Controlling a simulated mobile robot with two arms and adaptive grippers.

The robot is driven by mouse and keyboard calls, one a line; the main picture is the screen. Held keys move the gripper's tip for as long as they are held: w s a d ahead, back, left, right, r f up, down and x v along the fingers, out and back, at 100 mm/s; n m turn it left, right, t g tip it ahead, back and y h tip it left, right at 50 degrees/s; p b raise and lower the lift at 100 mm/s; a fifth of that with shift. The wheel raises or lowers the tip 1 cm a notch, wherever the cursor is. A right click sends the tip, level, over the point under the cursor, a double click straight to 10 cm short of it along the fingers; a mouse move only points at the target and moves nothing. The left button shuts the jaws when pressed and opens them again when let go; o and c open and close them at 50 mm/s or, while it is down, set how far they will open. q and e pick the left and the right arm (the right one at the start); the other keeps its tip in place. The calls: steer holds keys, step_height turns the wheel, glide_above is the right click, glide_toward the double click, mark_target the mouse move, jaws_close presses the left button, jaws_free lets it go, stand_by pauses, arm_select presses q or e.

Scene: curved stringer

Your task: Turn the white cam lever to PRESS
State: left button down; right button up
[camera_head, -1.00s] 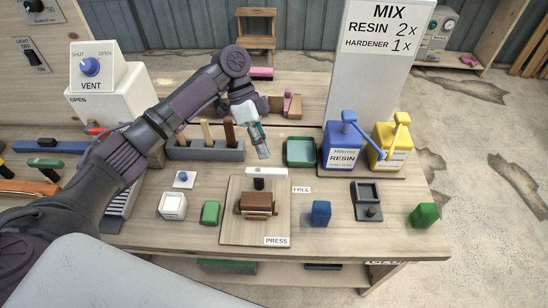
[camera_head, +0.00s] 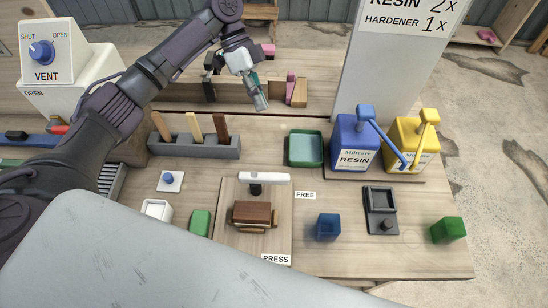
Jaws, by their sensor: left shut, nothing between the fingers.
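The white cam lever (camera_head: 264,178) lies crosswise at the back of a wooden board (camera_head: 229,190), on a dark pivot. Its right end points toward the FREE label (camera_head: 305,195). The PRESS label (camera_head: 276,259) is at the front edge of the board. A brown block (camera_head: 250,213) sits on the board in front of the lever. My left gripper (camera_head: 259,101) is shut and empty, above the back of the bench, beyond the lever and apart from it. My right gripper is not in view.
A grey rack with upright wooden pieces (camera_head: 195,148) and a green tray (camera_head: 306,148) stand behind the board. Blue resin (camera_head: 352,143) and yellow hardener (camera_head: 410,145) dispensers are at right. A green block (camera_head: 200,223) and blue cup (camera_head: 328,227) flank the board.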

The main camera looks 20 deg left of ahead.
mark_target(264, 178)
arm_select(q)
step_height(264, 178, down, 5)
steer(key=b, duration=0.4)
steer(key=shift+r, duration=0.2)
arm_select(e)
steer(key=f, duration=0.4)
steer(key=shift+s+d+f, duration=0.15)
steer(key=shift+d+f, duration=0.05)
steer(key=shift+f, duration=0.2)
arm_select(q)
steer(key=shift+s+d, duration=0.1)
steer(key=s+d+f+p, duration=0.4)
steer(key=s+f, duration=0.1)
steer(key=s+d+f+p, duration=0.1)
steer(key=s+d+f, duration=0.1)
steer(key=f, duration=0.1)
steer(key=shift+s+p, duration=0.15)
steer(key=shift+p, duration=0.25)
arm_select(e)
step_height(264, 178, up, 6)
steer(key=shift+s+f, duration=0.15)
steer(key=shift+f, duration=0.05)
